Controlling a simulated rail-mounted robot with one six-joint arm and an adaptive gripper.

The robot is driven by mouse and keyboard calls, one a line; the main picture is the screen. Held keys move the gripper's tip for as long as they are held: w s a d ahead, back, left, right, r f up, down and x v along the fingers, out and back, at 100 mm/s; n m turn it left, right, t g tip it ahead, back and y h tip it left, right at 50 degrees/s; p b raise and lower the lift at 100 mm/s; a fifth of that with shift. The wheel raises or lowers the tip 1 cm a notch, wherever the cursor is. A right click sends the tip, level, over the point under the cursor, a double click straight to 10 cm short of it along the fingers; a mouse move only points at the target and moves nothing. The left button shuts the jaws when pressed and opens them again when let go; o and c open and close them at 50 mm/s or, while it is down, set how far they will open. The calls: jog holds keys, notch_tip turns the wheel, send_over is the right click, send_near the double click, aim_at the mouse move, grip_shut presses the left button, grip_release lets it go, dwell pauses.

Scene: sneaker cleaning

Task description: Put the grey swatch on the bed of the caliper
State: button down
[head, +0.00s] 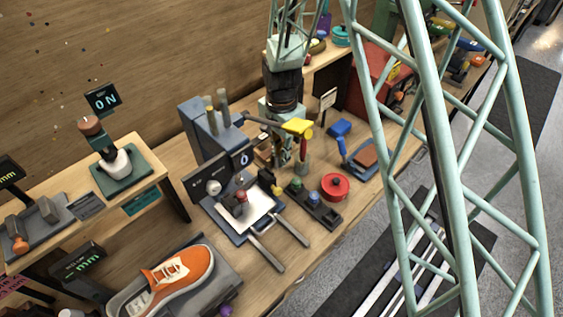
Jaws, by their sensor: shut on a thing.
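My gripper (281,135) is at the back middle of the bench, pointing down among small tools. Its fingers are small and partly hidden by clutter. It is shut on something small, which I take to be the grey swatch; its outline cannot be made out. What looks like the caliper stands at the far left, with a grey bed (62,221), a grey block, an orange knob and a display reading "mm" (9,169). The gripper is far to the right of it.
An orange sneaker (178,274) lies on a grey stand at front left. A green-based press (130,180) stands on the raised shelf. A white-topped tray (260,207), a red pot (335,186) and a blue tray with a brown swatch (367,157) crowd the middle.

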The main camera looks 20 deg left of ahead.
jog(key=shift+f, duration=1.05)
jog(key=shift+f, duration=0.2)
jog(key=c, duration=3.1)
grip_release()
jog(key=shift+r, duration=0.2)
jog(key=shift+r+p, duration=0.3)
jog(key=shift+r, duration=5.7)
jog(key=o, duration=0.4)
